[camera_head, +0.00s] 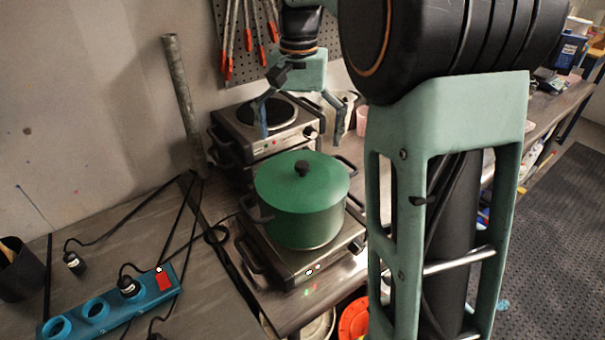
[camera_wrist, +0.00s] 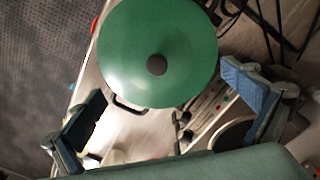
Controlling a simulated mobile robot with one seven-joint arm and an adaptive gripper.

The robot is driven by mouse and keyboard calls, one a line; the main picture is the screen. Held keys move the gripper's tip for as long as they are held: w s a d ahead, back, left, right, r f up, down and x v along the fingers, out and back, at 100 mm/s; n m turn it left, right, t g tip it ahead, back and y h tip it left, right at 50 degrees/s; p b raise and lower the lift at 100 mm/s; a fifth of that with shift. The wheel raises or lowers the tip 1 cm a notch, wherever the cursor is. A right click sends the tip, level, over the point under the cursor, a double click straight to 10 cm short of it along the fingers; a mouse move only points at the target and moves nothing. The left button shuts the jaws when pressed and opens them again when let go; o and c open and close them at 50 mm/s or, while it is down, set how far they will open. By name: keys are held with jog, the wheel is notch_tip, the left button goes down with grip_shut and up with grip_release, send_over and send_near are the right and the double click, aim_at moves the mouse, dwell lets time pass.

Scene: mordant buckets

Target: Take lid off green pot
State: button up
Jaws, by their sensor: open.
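A green pot (camera_head: 301,222) stands on the front hot plate (camera_head: 283,263) in the head view, with dark side handles. Its green lid (camera_head: 283,185) is on it, with a dark round knob (camera_head: 303,168) at the centre. In the wrist view the lid (camera_wrist: 130,60) and its knob (camera_wrist: 157,65) show from above. My gripper (camera_head: 302,137) is open and empty, above and behind the pot, apart from the lid. In the wrist view the blue fingers of my gripper (camera_wrist: 165,120) are spread wide, with the knob beyond them toward the top.
A second hot plate (camera_head: 262,122) stands behind the pot. A blue power strip (camera_head: 112,304) with cables lies at the left, and a dark cup (camera_head: 20,270) stands at the far left. A grey pipe (camera_head: 182,95) leans on the wall. Red-handled tools hang on a pegboard (camera_head: 287,57).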

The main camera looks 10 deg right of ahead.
aim_at(303, 164)
jog(key=f, duration=0.7)
jog(key=shift+d+f+p, duration=0.3)
jog(key=shift+f, duration=0.05)
jog(key=shift+s+f, duration=0.1)
jog(key=shift+s, duration=0.05)
grip_shut()
dwell(0.4)
